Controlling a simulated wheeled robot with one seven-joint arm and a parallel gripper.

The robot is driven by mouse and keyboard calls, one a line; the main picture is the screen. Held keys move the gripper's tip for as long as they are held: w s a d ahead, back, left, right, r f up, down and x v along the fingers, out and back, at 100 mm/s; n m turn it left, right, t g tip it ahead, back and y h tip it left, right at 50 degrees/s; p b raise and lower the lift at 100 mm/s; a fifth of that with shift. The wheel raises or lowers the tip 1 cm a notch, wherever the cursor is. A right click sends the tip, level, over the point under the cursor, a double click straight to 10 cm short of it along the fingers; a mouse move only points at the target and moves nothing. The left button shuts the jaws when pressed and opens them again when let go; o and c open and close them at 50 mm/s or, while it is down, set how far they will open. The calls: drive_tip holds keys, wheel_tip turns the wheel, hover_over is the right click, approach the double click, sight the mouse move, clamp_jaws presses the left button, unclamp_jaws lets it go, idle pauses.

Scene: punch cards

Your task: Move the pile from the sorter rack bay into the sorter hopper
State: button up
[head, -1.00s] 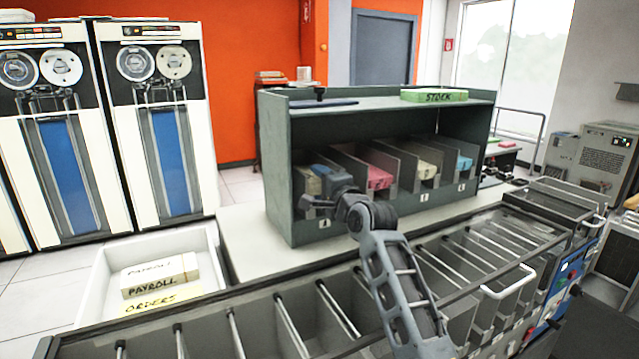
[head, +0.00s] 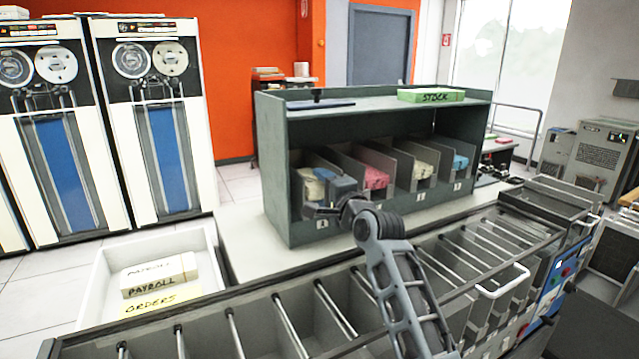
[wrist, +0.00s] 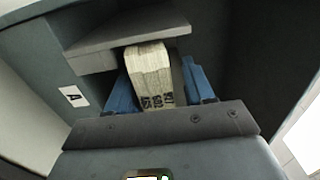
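The pile is a cream stack of cards (head: 309,186) in the leftmost bay of the dark green sorter rack (head: 276,222). In the wrist view the pile (wrist: 150,75) stands between my two blue fingers, with dark printing on its near end. My gripper (head: 320,182) reaches into that bay; it also shows in the wrist view (wrist: 160,85). The fingers stand on both sides of the pile and look open; a narrow gap shows on the right, and contact on the left is unclear. The sorter hopper seems to be the dark open box (head: 545,204) at the machine's right end.
Bays to the right hold pink (head: 376,178), cream (head: 421,170) and blue (head: 460,162) piles behind grey dividers. A green STOCK pack (head: 431,96) lies on the rack top. The sorter's rodded pockets (head: 330,305) run along the front. A white tray (head: 99,268) holds card packs at left.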

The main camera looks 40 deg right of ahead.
drive_tip(key=shift+v, duration=2.2)
drive_tip(key=shift+g, duration=0.5)
drive_tip(key=shift+c, duration=0.2)
drive_tip(key=c, duration=0.9)
clamp_jaws()
drive_tip(key=shift+r, duration=0.15)
